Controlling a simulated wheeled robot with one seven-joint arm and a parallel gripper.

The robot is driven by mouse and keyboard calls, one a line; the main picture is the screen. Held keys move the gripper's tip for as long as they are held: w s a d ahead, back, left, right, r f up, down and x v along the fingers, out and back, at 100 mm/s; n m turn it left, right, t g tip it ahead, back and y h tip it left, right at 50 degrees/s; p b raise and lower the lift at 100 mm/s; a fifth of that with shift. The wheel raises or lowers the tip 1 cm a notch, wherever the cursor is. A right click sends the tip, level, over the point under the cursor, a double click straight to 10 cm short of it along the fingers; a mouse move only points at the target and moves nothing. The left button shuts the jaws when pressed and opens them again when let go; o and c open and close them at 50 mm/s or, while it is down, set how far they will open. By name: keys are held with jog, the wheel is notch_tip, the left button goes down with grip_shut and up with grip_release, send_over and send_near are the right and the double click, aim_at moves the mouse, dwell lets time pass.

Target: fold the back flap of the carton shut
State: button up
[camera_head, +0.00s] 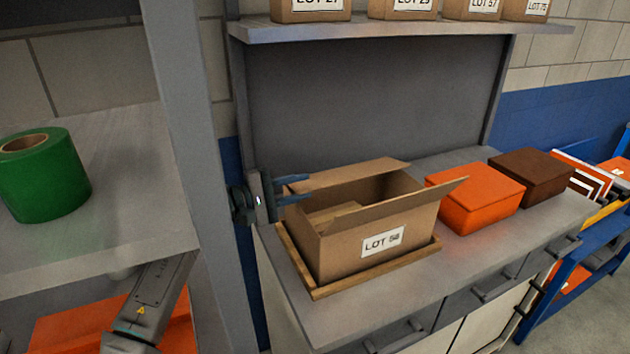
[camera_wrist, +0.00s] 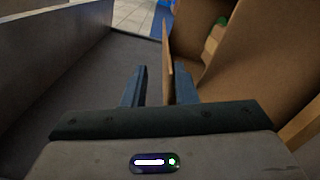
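The front flap (camera_head: 405,207) slants up and outward. My gripper (camera_head: 305,186) is at the left end of the back flap, fingers pointing right. In the wrist view, the back flap (camera_wrist: 168,62) is edge-on between the two spread fingers (camera_wrist: 159,90). It is closer to the right finger, with a clear gap to the left one. The carton's inside is partly hidden; a small green thing (camera_wrist: 216,36) shows there.
An orange box (camera_head: 478,205) and a dark brown box (camera_head: 532,177) stand to the carton's right. A grey back panel (camera_head: 370,100) rises behind, below a shelf (camera_head: 400,28) with labelled cartons. A grey post (camera_head: 190,120) and green roll (camera_head: 45,180) are at left.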

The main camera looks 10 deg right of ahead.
aim_at(315, 187)
jog(key=shift+w+d, duration=0.2)
jog(key=shift+d, duration=0.9)
jog(key=shift+w+d, duration=0.2)
jog(key=shift+d, duration=0.85)
jog(key=shift+c, duration=0.3)
grip_shut()
